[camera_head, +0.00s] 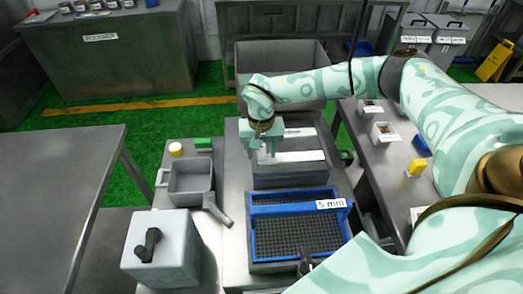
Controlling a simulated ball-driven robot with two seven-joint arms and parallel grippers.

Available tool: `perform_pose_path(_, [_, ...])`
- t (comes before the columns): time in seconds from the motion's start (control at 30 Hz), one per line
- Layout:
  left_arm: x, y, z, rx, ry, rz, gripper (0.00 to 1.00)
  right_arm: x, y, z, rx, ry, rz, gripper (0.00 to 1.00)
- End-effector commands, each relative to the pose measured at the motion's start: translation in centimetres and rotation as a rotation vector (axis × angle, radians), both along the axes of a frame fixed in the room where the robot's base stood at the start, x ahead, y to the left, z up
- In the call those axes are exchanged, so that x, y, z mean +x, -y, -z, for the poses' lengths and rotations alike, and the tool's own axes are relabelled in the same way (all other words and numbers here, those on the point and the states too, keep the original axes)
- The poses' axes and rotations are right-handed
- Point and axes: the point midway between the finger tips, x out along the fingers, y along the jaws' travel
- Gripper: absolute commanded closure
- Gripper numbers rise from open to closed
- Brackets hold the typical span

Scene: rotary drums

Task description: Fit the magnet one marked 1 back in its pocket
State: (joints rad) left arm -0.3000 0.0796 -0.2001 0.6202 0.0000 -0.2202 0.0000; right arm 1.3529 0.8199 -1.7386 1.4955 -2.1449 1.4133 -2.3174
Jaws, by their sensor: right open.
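My right gripper (263,155) is open and points down over the near left part of a grey box unit (290,178). Pale bars or strips (298,156) show in this unit, beside and behind the gripper. I cannot read a mark 1 on any of them, so I cannot tell which is magnet one. Its pocket cannot be made out, and the gripper hides part of the unit. I see nothing between the fingers. My left gripper is not in view.
A blue-framed sieve (256,232) labelled 5 mm lies in front of the unit. A grey pan (190,182) and a grey box with a black handle (165,262) stand to the left. A large grey bin (243,55) stands behind. The left table (50,200) is bare.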

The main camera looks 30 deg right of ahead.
Motion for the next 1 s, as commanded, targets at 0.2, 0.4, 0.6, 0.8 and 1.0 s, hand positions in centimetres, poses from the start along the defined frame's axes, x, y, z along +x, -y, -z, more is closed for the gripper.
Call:
perform_pose_path(0.2, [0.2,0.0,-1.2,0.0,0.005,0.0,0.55,0.1,0.1,-5.0,0.0,0.007,0.0,0.51])
perform_pose_path(0.4, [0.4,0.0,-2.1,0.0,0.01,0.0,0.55,0.1,0.0,-10.5,0.0,0.006,0.001,0.51])
perform_pose_path(0.6, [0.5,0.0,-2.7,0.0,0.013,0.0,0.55,0.1,0.0,-14.3,0.001,0.003,0.001,0.51])
perform_pose_path(0.8, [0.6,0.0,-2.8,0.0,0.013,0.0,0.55,0.0,0.0,-15.7,0.0,0.001,0.001,0.51])
perform_pose_path(1.0, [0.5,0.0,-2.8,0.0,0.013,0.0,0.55,0.0,0.0,-15.8,0.0,0.0,0.001,0.51])
